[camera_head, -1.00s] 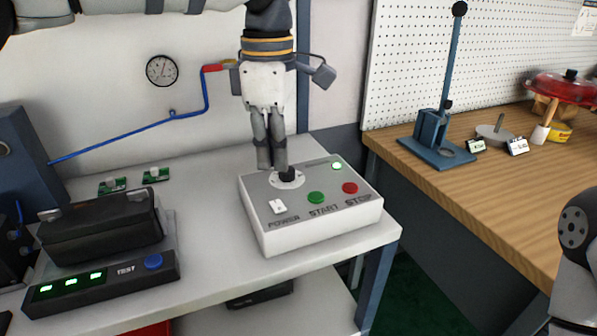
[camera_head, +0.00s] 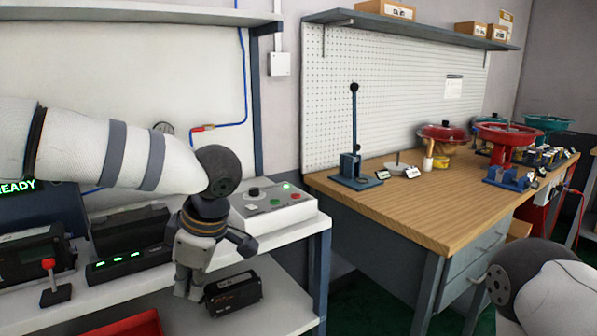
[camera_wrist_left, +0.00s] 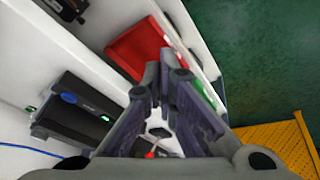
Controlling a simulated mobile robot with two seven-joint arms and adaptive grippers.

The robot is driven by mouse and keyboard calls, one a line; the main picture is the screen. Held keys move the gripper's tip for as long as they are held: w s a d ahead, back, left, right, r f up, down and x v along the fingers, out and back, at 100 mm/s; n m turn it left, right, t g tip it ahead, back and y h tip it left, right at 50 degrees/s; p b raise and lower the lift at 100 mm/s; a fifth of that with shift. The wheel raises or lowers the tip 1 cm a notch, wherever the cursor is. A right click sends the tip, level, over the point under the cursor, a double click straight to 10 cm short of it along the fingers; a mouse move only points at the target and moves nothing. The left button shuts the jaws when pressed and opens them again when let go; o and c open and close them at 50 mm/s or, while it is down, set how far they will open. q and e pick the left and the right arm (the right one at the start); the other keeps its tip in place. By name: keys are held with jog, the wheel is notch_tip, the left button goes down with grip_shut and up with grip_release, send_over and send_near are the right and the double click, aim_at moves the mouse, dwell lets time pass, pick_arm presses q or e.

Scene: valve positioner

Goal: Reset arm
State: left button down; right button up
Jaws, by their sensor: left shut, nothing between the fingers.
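My left arm comes in from the left in the head view and bends downward at a dark round joint. My left gripper (camera_head: 188,288) points down, shut and empty, in front of the white shelf unit. In the left wrist view its fingers (camera_wrist_left: 168,78) come together with nothing held between them. The white control box (camera_head: 272,210) with a black knob, green and red buttons and a lit green lamp stands behind and to the right of the gripper, apart from it. My right arm shows only in part at the lower right; its gripper is out of view.
A black device (camera_head: 234,294) lies on the lower shelf beside the gripper. A red tray (camera_head: 130,326) is low at the front. The black test unit (camera_head: 130,262) is left of the arm. A wooden bench (camera_head: 440,205) with a blue lever press (camera_head: 354,165) stands at right.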

pick_arm(q)
jog(key=a+f+m+t+y, duration=0.1)
jog(key=a+f+m+t, duration=0.15)
jog(key=f, duration=0.55)
jog(key=a+f+m+t+y, duration=0.15)
jog(key=f+m, duration=0.25)
jog(key=f, duration=0.4)
jog(key=s+f+m+h, duration=0.2)
jog(key=s+f+m, duration=0.25)
jog(key=f, duration=0.25)
jog(key=s+f+m+g+h, duration=0.2)
jog(key=s+f+m+g, duration=0.1)
jog(key=s, duration=1.2)
jog(key=s+f+m+g+h, duration=0.2)
jog(key=s+m+g, duration=0.1)
jog(key=s, duration=1.2)
jog(key=shift+s+a+f+m+g, duration=0.3)
jog(key=shift+s+a+f+g, duration=0.1)
jog(key=shift+g, duration=0.2)
pick_arm(e)
jog(key=shift+w+f, duration=0.1)
jog(key=shift+w, duration=0.75)
pick_arm(q)
jog(key=shift+d, duration=0.1)
